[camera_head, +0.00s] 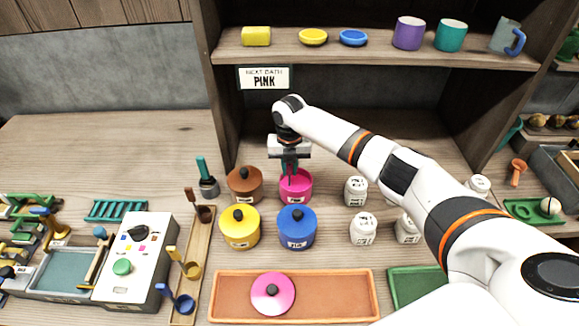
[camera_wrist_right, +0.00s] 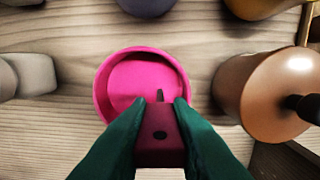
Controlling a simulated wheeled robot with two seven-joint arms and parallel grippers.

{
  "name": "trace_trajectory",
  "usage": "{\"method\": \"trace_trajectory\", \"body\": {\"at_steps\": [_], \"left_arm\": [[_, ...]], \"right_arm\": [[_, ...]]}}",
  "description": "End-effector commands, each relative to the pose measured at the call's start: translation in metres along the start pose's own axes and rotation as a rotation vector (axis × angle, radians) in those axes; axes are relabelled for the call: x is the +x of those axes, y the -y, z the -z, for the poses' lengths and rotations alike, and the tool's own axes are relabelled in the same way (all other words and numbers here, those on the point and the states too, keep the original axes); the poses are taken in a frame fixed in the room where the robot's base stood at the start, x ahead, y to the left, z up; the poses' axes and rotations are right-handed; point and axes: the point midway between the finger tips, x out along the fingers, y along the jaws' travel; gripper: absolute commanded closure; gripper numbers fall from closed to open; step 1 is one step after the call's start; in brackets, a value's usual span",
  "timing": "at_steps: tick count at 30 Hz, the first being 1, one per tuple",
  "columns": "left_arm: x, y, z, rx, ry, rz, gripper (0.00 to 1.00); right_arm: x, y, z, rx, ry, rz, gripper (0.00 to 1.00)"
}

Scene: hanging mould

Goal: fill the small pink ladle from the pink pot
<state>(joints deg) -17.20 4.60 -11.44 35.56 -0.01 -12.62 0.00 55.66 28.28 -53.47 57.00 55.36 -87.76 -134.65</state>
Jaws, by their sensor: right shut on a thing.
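The pink pot (camera_head: 297,194) stands without its lid on the table, between the brown pot and the white jars. It also shows in the right wrist view (camera_wrist_right: 103,88), with pink inside. My right gripper (camera_head: 289,163) is directly above the pot, pointing down. In the wrist view its green fingers (camera_wrist_right: 160,140) are shut on the dark pink handle of the ladle (camera_wrist_right: 160,150). The handle is upright over the pot's near side; the ladle's bowl is hidden, so I cannot tell how full it is. My left gripper is not in view.
The pink lid (camera_head: 272,293) lies on the orange tray (camera_head: 340,296). Lidded brown (camera_head: 244,185), yellow (camera_head: 240,227) and blue (camera_head: 297,228) pots stand close by. White jars (camera_head: 356,191) are to the right. A wooden rack (camera_head: 190,258) holds other ladles at left. A shelf (camera_head: 380,50) overhangs behind.

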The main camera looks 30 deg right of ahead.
Motion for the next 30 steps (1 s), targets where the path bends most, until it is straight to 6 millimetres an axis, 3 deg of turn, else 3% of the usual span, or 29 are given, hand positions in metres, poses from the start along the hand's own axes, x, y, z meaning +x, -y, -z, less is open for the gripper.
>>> {"method": "trace_trajectory", "body": {"at_steps": [30], "left_arm": [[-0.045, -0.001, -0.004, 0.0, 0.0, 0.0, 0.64]], "right_arm": [[-0.052, 0.0, 0.0, 0.001, 0.0, 0.0, 1.0]]}}
